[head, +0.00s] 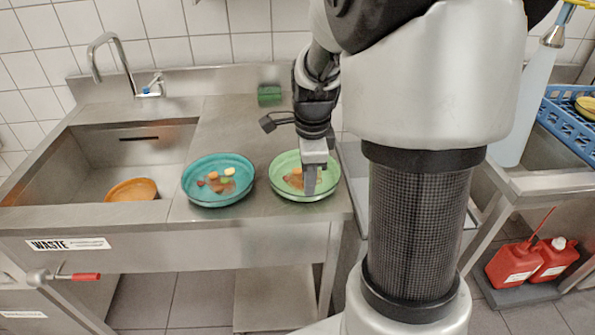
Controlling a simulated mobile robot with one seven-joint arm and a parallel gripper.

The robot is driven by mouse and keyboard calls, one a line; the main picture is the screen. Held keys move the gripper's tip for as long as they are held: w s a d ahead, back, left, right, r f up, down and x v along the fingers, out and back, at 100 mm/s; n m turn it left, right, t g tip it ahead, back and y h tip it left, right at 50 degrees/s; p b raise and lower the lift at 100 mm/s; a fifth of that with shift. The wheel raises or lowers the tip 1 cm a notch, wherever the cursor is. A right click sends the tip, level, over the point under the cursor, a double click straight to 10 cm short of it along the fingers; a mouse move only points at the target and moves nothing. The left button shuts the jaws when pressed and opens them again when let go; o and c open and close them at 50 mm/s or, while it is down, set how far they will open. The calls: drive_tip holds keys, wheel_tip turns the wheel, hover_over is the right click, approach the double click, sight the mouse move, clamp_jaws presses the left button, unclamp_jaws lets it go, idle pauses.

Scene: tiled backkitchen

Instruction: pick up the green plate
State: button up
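The green plate (281,167) is a light green, shallow round dish with orange and brown food scraps in it. It sits on the steel counter near the front right edge. My gripper (311,190) points down over the plate and hides part of its middle and its back rim. The fingers are seen nearly edge-on as one grey shape. I cannot tell whether they are apart, or whether they touch the plate.
A teal plate (237,189) with food scraps stands just left of the green plate. An orange plate (131,190) lies in the sink basin (88,187) under the faucet (105,42). A green sponge (270,94) is at the back. Bare counter lies behind the plates.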

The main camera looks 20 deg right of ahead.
drive_tip(key=f, duration=0.2)
drive_tip(key=w+f+b, duration=0.1)
drive_tip(key=f, duration=0.2)
drive_tip(key=shift+a+f, duration=0.1)
clamp_jaws()
